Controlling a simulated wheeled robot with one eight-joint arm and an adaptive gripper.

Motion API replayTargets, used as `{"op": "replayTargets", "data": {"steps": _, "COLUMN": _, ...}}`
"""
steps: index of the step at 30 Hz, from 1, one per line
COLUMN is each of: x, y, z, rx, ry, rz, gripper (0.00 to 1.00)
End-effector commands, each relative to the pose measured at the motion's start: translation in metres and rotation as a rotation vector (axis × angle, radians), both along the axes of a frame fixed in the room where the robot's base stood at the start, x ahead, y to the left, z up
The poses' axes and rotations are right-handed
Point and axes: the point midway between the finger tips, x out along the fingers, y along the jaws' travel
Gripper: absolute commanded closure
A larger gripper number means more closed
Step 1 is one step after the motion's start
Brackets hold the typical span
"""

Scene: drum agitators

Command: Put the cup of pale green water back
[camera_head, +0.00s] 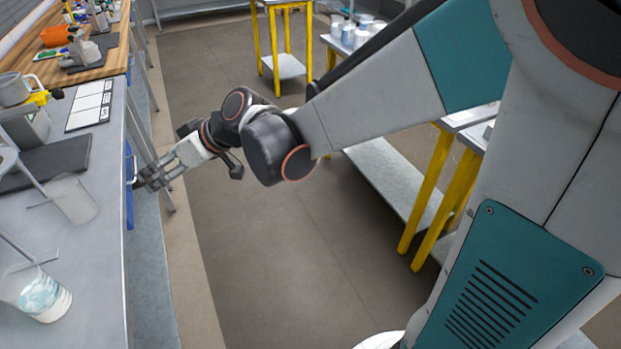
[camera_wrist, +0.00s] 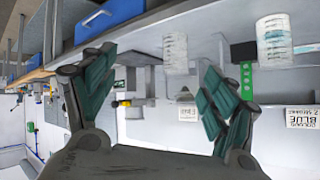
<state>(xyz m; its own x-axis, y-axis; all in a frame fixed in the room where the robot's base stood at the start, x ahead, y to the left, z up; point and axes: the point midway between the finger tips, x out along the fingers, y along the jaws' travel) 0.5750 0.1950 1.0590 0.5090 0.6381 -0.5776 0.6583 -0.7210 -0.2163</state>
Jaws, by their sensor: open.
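My gripper (camera_head: 146,181) is open and empty beside the bench's front edge in the head view. In the wrist view its two dark green fingers stand wide apart, with nothing between the tips (camera_wrist: 158,75). A clear cup with pale blue-green contents (camera_head: 39,293) stands on the bench at the lower left, nearer the camera than my gripper. It also shows in the wrist view (camera_wrist: 273,40), which is upside down. A second clear cup (camera_head: 72,199), whitish, stands on the bench left of my gripper, and shows in the wrist view (camera_wrist: 175,53). I cannot tell which cup holds pale green water.
The grey bench (camera_head: 92,262) runs along the left. A dark mat (camera_head: 47,162), a white-squared card (camera_head: 90,105) and an agitator (camera_head: 25,112) stand farther back. Thin rods lean by both cups. Tables with yellow legs (camera_head: 430,190) stand right; the floor between is clear.

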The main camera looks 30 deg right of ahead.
Motion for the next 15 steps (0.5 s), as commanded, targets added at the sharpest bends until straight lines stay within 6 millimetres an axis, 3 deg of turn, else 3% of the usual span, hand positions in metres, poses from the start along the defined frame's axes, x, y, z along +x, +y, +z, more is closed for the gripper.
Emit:
{"op": "replayTargets", "data": {"steps": 1, "x": -0.018, "y": -0.012, "z": 0.005, "rx": -0.024, "ry": 0.023, "rz": -0.034, "gripper": 0.21}}
{"op": "replayTargets", "data": {"steps": 15, "x": -0.140, "y": -0.129, "z": 0.012, "rx": -0.230, "ry": 0.192, "rz": -0.435, "gripper": 0.21}}
